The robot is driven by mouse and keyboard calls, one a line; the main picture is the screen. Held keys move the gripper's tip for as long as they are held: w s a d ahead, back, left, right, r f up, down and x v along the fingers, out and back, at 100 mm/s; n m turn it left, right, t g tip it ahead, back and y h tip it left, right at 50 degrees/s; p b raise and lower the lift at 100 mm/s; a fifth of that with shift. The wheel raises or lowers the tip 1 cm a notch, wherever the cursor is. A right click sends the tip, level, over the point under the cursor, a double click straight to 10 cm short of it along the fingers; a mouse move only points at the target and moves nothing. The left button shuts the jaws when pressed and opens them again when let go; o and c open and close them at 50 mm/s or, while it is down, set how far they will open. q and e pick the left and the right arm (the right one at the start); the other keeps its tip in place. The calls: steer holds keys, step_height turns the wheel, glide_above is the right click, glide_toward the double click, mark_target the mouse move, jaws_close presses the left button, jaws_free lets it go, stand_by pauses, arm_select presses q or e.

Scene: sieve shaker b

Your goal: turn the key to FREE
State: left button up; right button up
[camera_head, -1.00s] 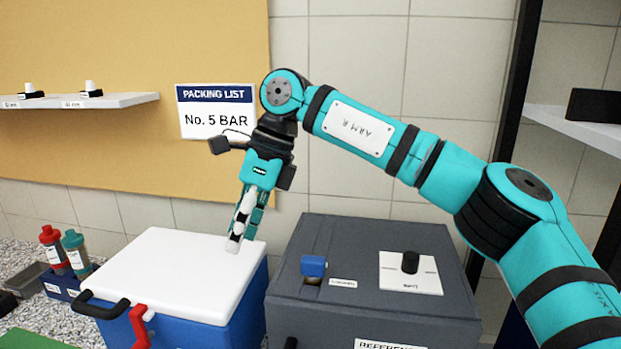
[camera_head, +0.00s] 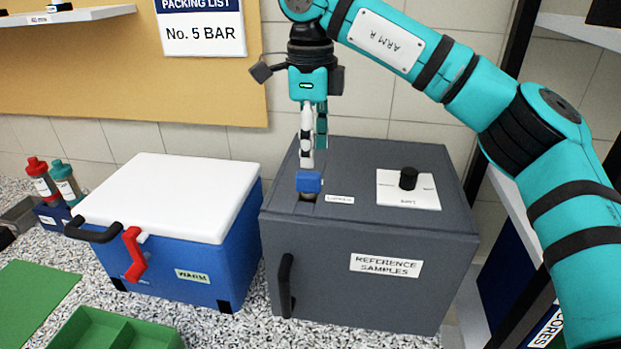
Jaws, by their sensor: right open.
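The blue key (camera_head: 309,182) stands on the top of the grey reference samples box (camera_head: 400,283), near its left edge. A small white label (camera_head: 339,199) lies just right of the key; its lettering is too small to read surely. My right gripper (camera_head: 313,158) points down directly above and behind the key, its fingers one white and one teal. It is open and holds nothing; whether a fingertip touches the key I cannot tell. My left gripper is not in view.
A black knob (camera_head: 408,178) on a white plate sits right of the key. A blue cooler (camera_head: 197,263) with a white lid (camera_head: 150,196) stands to the left. Two bottles (camera_head: 53,182) and a green tray (camera_head: 112,332) are farther left. A shelf (camera_head: 75,17) hangs on the wall.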

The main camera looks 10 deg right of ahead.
mark_target(310, 174)
step_height(310, 174, down, 7)
steer(key=shift+r+p, duration=0.1)
steer(key=shift+p, duration=0.55)
steer(key=shift+c, duration=0.4)
